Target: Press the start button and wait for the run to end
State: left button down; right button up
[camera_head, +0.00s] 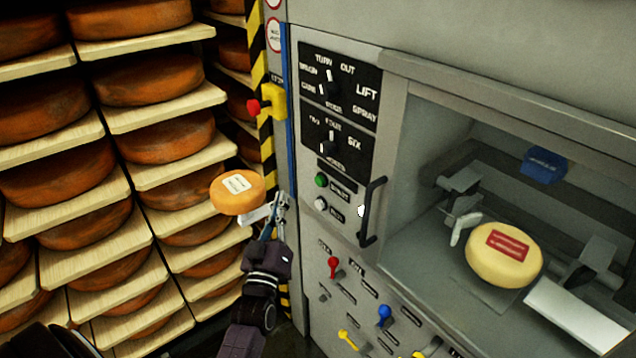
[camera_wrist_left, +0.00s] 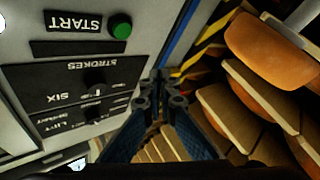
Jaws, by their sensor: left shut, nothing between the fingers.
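The green start button (camera_head: 321,180) is on the machine's grey front panel, below the black dial plates. In the left wrist view the button (camera_wrist_left: 121,27) shows next to an upside-down START label (camera_wrist_left: 75,22). My left gripper (camera_head: 281,199) is shut and empty. It is in front of the panel's left edge, to the left of the button and slightly lower, apart from it. In the left wrist view the closed fingertips (camera_wrist_left: 159,76) are below and right of the button. My right gripper is not in view.
A white button (camera_head: 321,204) and a black door handle (camera_head: 373,211) are close by. A yellow stop box (camera_head: 273,103) is above. A pale cheese wheel (camera_head: 503,255) with a red label lies inside the machine. Loaded cheese shelves (camera_head: 165,117) stand left; an orange wheel (camera_head: 237,193) is beside my gripper.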

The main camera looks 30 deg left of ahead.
aim_at(320, 181)
pick_arm(q)
jog(key=w+d+b, duration=0.2)
jog(key=w+d, duration=0.1)
jog(key=w, duration=0.4)
jog(key=shift+w, duration=0.1)
dwell(1.4)
jog(key=shift+w+d, duration=0.15)
jog(key=shift+w, duration=0.2)
